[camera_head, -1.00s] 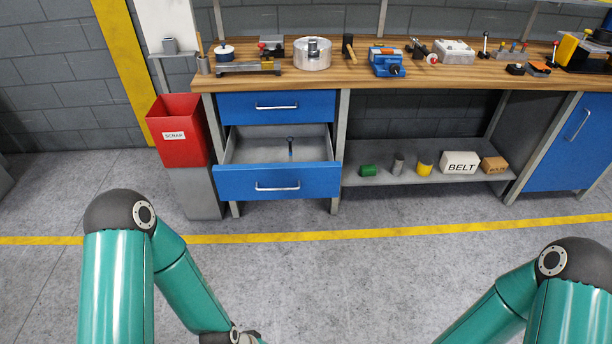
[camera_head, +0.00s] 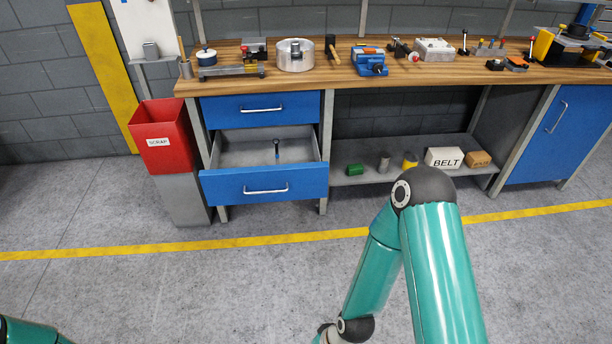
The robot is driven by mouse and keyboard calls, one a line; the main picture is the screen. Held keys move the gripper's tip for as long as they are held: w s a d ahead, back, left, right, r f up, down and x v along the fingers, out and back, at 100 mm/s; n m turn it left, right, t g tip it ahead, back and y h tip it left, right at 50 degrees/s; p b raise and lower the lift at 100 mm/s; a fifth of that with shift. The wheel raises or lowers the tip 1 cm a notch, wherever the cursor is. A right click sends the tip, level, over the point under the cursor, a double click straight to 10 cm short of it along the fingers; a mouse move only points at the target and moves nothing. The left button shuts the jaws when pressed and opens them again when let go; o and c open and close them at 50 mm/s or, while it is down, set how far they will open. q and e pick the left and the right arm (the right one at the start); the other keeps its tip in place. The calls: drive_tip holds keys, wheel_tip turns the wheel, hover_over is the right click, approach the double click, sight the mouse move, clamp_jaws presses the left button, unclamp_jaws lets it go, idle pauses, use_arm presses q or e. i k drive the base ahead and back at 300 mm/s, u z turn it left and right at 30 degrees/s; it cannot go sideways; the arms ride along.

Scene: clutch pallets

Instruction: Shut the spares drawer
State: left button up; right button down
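The spares drawer (camera_head: 226,186) is the lower blue drawer under the left end of the workbench, and it stands pulled out. Its front has a silver handle (camera_head: 266,190). Inside the grey drawer box lies one small dark, bolt-like item (camera_head: 277,147). The blue drawer above it (camera_head: 260,108) is shut. My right arm is bent in front of the bench, to the right of the drawer, and its gripper is below the picture edge. Only a bit of my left arm shows at the bottom left corner; its gripper is out of view. Nothing touches the drawer.
A red scrap bin (camera_head: 163,142) on a grey stand is left of the drawers. A low shelf (camera_head: 345,178) at right holds a BELT box (camera_head: 444,158) and several small parts. Tools cover the wooden bench top (camera_head: 325,75). The floor before the drawer is clear.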

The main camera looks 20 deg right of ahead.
sight(243, 170)
drive_tip(key=u, duration=0.05)
drive_tip(key=i, duration=1)
drive_tip(key=z, duration=0.05)
